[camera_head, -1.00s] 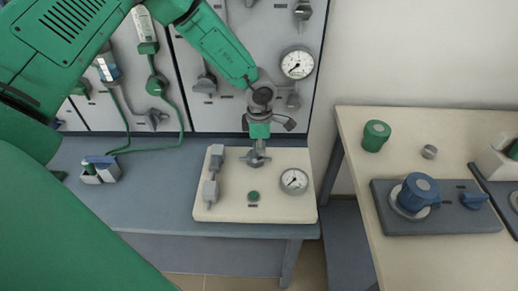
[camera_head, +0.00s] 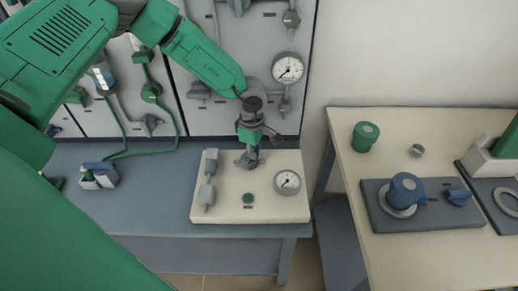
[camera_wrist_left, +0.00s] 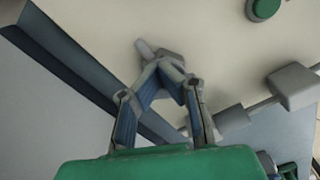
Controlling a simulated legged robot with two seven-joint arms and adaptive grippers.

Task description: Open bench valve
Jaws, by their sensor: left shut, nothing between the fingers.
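The bench valve is a grey handle (camera_head: 243,162) at the back of a cream panel (camera_head: 222,213) on the blue-grey bench. In the left wrist view its grey handle (camera_wrist_left: 147,50) lies just beyond my fingertips. My left gripper (camera_head: 250,150) comes down over the handle from behind and partly hides it. In the wrist view the left gripper's blue-padded fingers (camera_wrist_left: 165,68) come together at the tips, with nothing held between them. The tips are right at the handle; I cannot tell whether they touch it. My right gripper is not in view.
The panel also bears a gauge (camera_head: 287,182), a green knob (camera_head: 248,198) and grey fittings (camera_head: 207,195). Upright cabinet panels with a gauge (camera_head: 288,69) stand close behind. A cream table (camera_head: 430,255) at right holds a blue valve (camera_head: 407,190) and a green cylinder (camera_head: 365,136).

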